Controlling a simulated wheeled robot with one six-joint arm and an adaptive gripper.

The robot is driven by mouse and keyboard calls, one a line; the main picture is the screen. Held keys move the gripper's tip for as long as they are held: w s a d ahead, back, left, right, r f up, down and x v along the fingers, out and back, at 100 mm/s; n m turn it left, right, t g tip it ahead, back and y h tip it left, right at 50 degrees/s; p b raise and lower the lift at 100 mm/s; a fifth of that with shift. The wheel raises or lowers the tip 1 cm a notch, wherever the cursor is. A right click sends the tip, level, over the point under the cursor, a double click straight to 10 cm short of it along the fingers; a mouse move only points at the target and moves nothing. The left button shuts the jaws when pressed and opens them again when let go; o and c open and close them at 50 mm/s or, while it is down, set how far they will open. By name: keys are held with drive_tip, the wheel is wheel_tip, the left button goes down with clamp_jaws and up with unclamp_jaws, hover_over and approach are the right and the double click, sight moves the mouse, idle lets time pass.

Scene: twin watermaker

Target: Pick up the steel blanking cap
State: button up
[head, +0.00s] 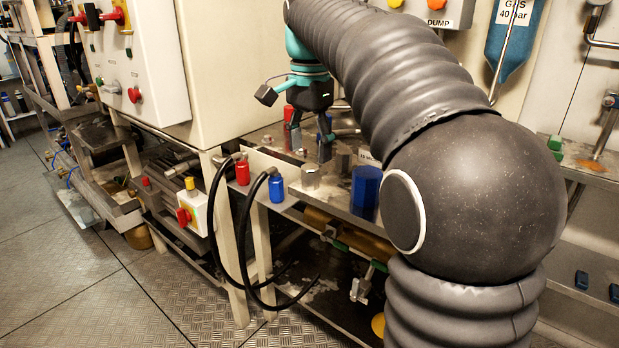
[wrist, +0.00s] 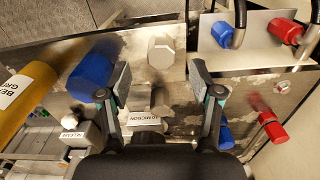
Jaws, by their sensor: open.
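The steel blanking cap (head: 311,176), a short bare-metal piece, stands upright near the front edge of the metal bench. In the wrist view its many-sided top (wrist: 161,53) lies ahead of and between the spread fingertips. My gripper (head: 311,144) is open and empty, pointing down above and a little behind the cap. In the wrist view both fingers of my gripper (wrist: 160,76) are in sight, with clear space between them and the cap. Nothing hides the cap's top there.
A large blue cylinder (head: 366,190) stands right of the cap. A blue hose connector (head: 277,188) and a red one (head: 242,172) are to its left, with black hoses. A steel block (head: 343,160) and a "10 MICRON" label (wrist: 145,119) are close to the fingers.

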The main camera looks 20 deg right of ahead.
sight(310, 167)
drive_tip(key=shift+w+d+f+b, duration=0.1)
drive_tip(key=shift+f+b, duration=0.35)
drive_tip(key=shift+f, duration=2.5)
clamp_jaws()
